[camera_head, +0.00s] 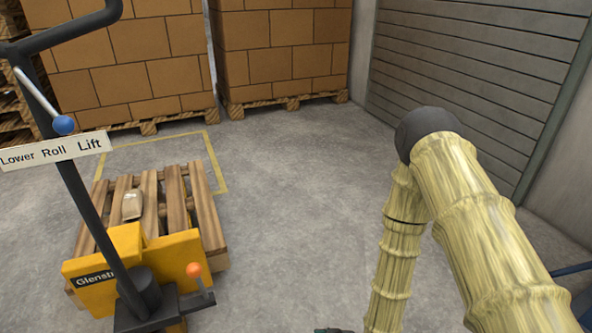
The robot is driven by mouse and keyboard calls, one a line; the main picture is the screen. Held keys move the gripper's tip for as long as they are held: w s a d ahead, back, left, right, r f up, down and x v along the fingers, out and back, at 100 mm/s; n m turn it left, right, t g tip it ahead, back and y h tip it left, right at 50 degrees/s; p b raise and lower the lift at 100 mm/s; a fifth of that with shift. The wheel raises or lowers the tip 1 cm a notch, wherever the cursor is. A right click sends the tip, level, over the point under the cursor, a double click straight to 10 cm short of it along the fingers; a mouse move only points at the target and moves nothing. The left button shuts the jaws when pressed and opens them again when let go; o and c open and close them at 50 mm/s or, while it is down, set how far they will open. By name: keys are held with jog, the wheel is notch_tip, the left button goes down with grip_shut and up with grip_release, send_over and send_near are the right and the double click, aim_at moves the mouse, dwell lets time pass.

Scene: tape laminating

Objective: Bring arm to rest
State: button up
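My arm (470,215) is on the right side of the head view, in a pale yellow ribbed cover. It bends at a dark rounded elbow (425,130), and its thinner forearm (394,260) runs down past the bottom edge. The end of the arm is cut off by the frame, so my gripper does not show clearly. A small dark piece (333,330) shows at the bottom edge; I cannot tell what it is.
A yellow pallet jack (105,265) with a black handle stands at left, by a wooden pallet (205,210) bearing a small tan package (132,205). Stacked boxes (280,50) stand behind. A slatted shutter (470,75) is at right. The middle floor (300,200) is clear.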

jog(key=s+d+f+m+g+h, duration=0.2)
jog(key=s+d+m+g+h, duration=0.15)
jog(key=s+d, duration=0.65)
jog(key=s+d+f+m+g+h, duration=0.15)
jog(key=s+d+m+h, duration=0.45)
jog(key=s, duration=0.6)
notch_tip(320, 180, up, 38)
jog(key=d+y+p, duration=0.1)
jog(key=y+p, duration=0.1)
jog(key=p, duration=3.6)
jog(key=shift+d+r+n+p, duration=0.2)
jog(key=shift+r+n+p, duration=0.05)
jog(key=shift+n+p, duration=0.1)
